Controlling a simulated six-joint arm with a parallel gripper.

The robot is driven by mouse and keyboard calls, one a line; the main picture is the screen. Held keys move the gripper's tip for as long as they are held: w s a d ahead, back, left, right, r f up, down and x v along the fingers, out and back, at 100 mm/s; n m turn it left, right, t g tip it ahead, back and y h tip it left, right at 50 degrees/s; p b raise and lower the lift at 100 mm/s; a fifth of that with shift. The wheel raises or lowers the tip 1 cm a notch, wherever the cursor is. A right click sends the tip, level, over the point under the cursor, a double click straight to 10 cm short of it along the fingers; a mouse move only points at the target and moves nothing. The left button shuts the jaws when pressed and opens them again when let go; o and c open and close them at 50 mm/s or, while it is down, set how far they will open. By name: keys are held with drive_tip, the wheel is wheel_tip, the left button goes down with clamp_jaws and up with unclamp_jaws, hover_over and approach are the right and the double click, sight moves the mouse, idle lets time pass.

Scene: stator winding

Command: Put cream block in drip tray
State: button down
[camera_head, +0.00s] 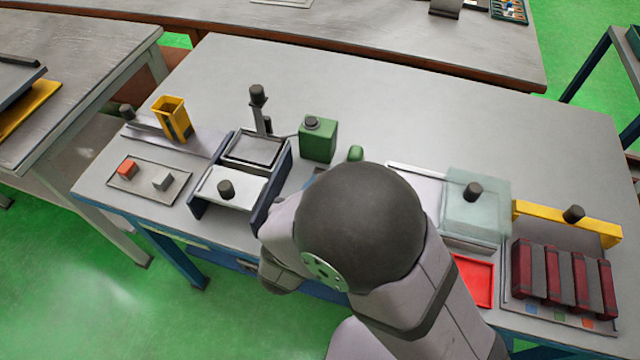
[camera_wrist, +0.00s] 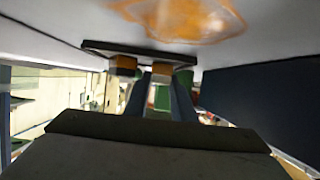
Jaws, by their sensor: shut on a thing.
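A pale grey-white block (camera_head: 163,180), the nearest in colour to cream, lies on a small grey tray (camera_head: 128,182) at the left of the bench, beside an orange-red block (camera_head: 127,169). In the head view my arm hides my gripper. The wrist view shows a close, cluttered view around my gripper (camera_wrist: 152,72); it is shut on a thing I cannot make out. A pale surface with an orange stain (camera_wrist: 185,18) is close at the top of that view. I cannot tell for sure which thing is the drip tray.
A blue-sided station (camera_head: 198,196) with a black-knobbed light plate stands left of my arm. A green can (camera_head: 318,140) and a yellow holder (camera_head: 170,118) stand behind. A red tray (camera_head: 474,281), a clear box (camera_head: 478,205) and dark red blocks (camera_head: 565,280) are right. The bench's back is clear.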

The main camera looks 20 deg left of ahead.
drive_tip(key=c, duration=1.3)
unclamp_jaws()
drive_tip(key=shift+o, duration=0.2)
drive_tip(key=shift+r+p, duration=3.55)
drive_tip(key=shift+p, duration=0.15)
